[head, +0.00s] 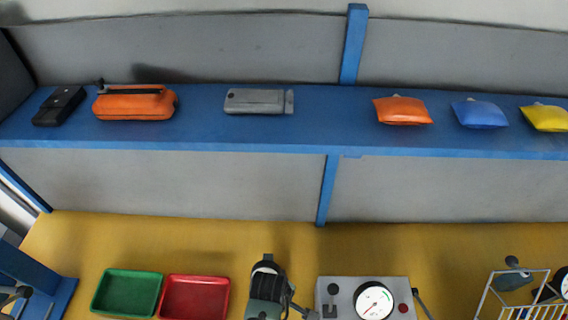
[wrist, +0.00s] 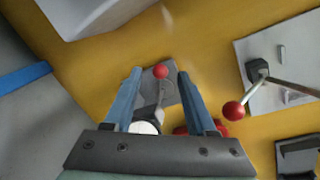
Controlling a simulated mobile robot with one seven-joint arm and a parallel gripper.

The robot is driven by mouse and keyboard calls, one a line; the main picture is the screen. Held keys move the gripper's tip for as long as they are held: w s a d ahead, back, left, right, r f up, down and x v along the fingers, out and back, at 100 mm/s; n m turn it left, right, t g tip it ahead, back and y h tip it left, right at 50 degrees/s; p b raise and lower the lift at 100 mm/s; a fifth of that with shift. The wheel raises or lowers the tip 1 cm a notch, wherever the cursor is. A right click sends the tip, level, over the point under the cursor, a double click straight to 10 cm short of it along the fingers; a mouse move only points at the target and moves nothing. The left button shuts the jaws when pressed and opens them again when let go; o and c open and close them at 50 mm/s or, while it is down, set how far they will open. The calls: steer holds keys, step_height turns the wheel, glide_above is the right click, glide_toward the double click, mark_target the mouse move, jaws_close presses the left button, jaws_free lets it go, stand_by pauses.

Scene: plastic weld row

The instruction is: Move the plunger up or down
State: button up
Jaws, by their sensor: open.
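In the wrist view, my gripper (wrist: 159,74) is open, with its two blue fingers apart. A second red ball knob (wrist: 233,110) on a metal rod stands to the right, outside the fingers. No part is clearly recognizable as the plunger; either knob could belong to it. My gripper is not clearly identifiable in the head view.
The yellow bench (head: 200,232) holds a green tray (head: 127,292), a red tray (head: 194,297), a dark device (head: 268,285), a grey gauge box (head: 332,295) and a white wire rack (head: 528,310). A blue shelf (head: 210,135) above carries tools and colored pouches.

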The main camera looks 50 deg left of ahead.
steer(key=shift+w+f, duration=0.1)
steer(key=shift+f, duration=0.55)
steer(key=shift+c, duration=0.2)
jaws_close()
stand_by(0.9)
